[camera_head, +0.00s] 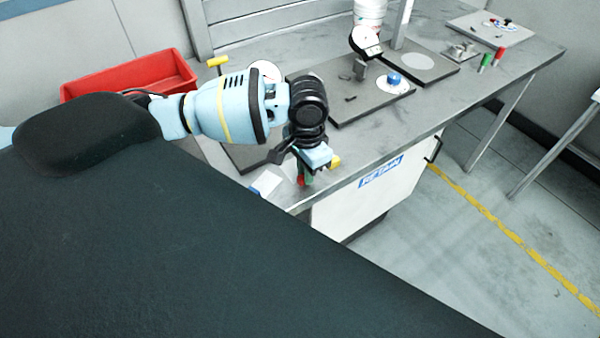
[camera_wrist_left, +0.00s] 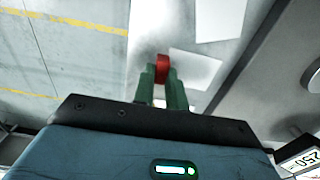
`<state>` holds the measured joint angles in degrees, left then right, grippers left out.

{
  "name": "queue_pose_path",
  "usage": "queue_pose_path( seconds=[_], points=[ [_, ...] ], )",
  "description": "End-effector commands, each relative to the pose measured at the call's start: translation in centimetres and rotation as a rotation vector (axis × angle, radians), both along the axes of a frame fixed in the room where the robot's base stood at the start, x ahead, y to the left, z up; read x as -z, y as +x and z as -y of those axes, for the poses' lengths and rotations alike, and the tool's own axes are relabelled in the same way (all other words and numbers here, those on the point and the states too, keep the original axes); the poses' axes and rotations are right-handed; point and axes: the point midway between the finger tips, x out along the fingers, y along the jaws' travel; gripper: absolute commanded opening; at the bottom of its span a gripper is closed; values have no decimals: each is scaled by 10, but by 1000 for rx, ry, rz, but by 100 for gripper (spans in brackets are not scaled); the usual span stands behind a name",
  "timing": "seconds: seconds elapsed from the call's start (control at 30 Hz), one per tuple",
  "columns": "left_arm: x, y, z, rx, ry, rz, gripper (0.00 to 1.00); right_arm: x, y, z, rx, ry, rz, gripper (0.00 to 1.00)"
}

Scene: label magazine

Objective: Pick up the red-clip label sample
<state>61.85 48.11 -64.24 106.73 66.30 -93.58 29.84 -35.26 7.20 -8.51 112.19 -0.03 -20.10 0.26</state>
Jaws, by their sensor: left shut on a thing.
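My left gripper (camera_head: 305,176) is over the front edge of the grey workbench, pointing down. In the left wrist view its two green fingers (camera_wrist_left: 162,88) are shut on a small red clip (camera_wrist_left: 162,68). The red clip also shows as a small red spot at the fingertips in the head view (camera_head: 300,181). White paper pieces lie near it, one beside the clip (camera_wrist_left: 197,70) and one above it in the wrist view (camera_wrist_left: 220,16). Whether a label is attached to the clip is unclear. My right gripper is not in view.
Green (camera_head: 485,62) and red (camera_head: 499,56) cylinders stand at right.

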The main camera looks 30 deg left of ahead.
Motion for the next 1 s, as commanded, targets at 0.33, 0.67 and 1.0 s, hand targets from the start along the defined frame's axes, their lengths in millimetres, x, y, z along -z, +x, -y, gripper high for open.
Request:
queue_pose_path(
  seconds=[0.33,0.67,1.0],
  points=[
    [-11,1,0,0,-1,3,0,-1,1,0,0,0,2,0],
    [-39,-15,24,8,-4,-1,0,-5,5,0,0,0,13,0],
    [-46,-62,95,6,-5,-1,0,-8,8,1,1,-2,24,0]
  ],
)
